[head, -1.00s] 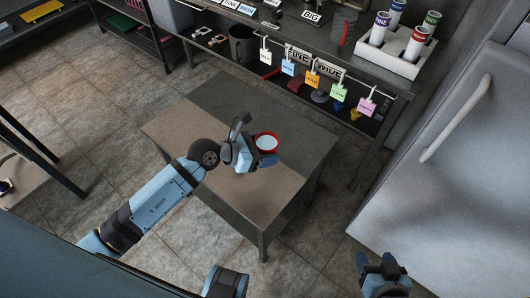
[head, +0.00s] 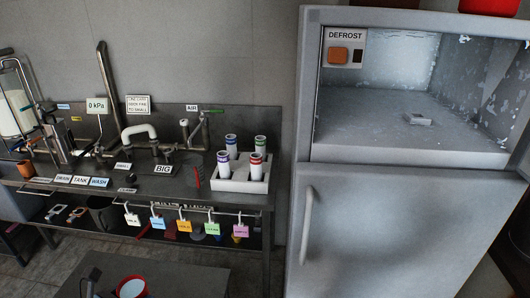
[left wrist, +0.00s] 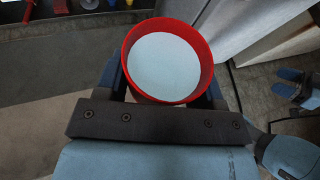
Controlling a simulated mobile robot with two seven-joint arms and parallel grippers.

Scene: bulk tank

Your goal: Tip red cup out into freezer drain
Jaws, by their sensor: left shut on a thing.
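The red cup (left wrist: 129,60) stands upright in the left wrist view, with a pale, level filling inside. My left gripper (left wrist: 163,92) is shut on the cup, one finger on each side. In the head view the cup (head: 132,288) shows at the bottom edge, over the low table. The freezer (head: 380,225) stands at the right, its upper compartment open and frosted. A small pale piece (head: 418,119) lies on the compartment floor; I cannot tell whether it is the drain. My right gripper (left wrist: 299,90) shows at the right of the left wrist view, fingers apart and empty.
A DEFROST panel (head: 345,48) with an orange button is at the compartment's upper left. A red object (head: 488,6) sits on the freezer top. The steel bench (head: 200,193) at left carries pipes and a white rack (head: 241,184) of tubes. The low table (head: 185,282) is below.

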